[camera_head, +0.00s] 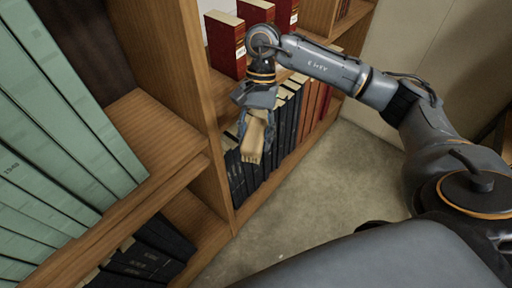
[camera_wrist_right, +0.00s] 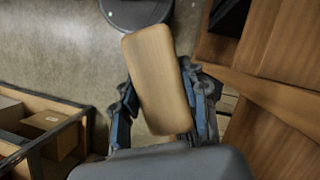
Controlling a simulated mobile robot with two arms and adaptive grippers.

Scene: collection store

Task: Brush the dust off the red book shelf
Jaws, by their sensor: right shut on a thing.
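My right gripper (camera_head: 259,112) is shut on a brush with a pale wooden block (camera_head: 252,142), which hangs bristle end down in the head view. In the right wrist view the block (camera_wrist_right: 154,70) sits tilted between the two fingers (camera_wrist_right: 163,105). The red books (camera_head: 225,48) stand on the wooden shelf (camera_head: 226,100) at the upper middle of the head view. My gripper is in front of and below that shelf, beside the dark books of the level below. My arm hides part of the red book shelf. No dust can be made out. My left gripper is out of view.
An upright wooden panel (camera_head: 165,60) separates a nearer bay with large green volumes (camera_head: 50,130). Bare floor (camera_head: 335,185) lies right of the bookcase. The wrist view shows a cardboard box (camera_wrist_right: 55,120) in a crate.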

